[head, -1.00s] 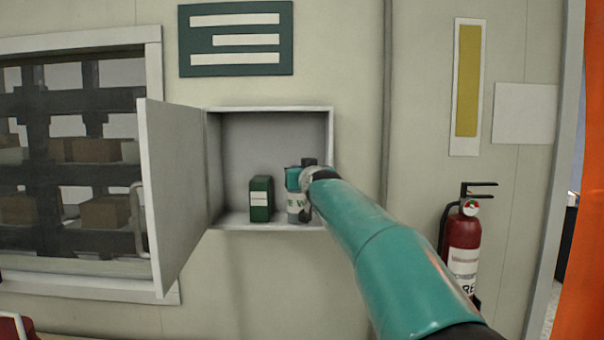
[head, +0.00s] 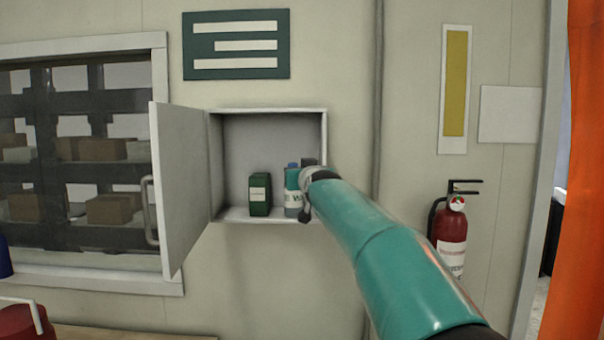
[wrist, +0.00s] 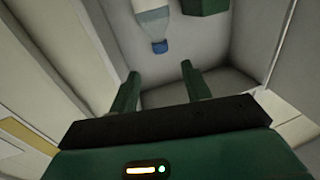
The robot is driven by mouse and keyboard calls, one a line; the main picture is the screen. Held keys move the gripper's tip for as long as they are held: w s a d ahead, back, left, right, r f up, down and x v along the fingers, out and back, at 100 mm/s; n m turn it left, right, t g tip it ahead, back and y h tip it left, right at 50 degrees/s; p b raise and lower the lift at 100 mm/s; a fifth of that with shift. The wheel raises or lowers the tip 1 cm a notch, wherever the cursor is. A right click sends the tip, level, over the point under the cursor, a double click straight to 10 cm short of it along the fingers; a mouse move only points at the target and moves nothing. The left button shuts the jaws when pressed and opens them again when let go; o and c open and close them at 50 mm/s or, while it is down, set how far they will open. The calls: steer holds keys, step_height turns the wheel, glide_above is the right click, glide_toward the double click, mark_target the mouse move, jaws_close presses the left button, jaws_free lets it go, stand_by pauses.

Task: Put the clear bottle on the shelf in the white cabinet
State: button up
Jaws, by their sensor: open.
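The clear bottle (head: 291,201), with a white label and blue cap, stands on the floor of the open white cabinet (head: 270,219), right of a dark green box. The bottle also shows in the wrist view (wrist: 154,20), cap toward my gripper. My gripper (wrist: 159,68) is open, with its two green fingers apart and nothing between them. The bottle lies beyond the fingertips, clear of them. In the head view my gripper (head: 293,178) is at the cabinet's right side and hides part of the bottle's upper half.
The dark green box (head: 260,195) stands close left of the bottle. The cabinet door (head: 182,185) is swung open to the left. A fire extinguisher (head: 452,240) hangs on the wall at right. A window (head: 75,160) is at left.

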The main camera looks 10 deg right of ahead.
steer(key=s+f+g, duration=0.4)
steer(key=s+f, duration=0.7)
steer(key=s, duration=0.5)
steer(key=s+f+g, duration=0.4)
steer(key=s+f, duration=0.6)
steer(key=s, duration=0.6)
steer(key=s+f+g, duration=0.4)
steer(key=s+f, duration=0.7)
steer(key=s, duration=0.6)
steer(key=shift+d+f+h, duration=0.3)
steer(key=shift+d, duration=0.15)
steer(key=shift+c, duration=1.3)
steer(key=shift+a, duration=0.1)
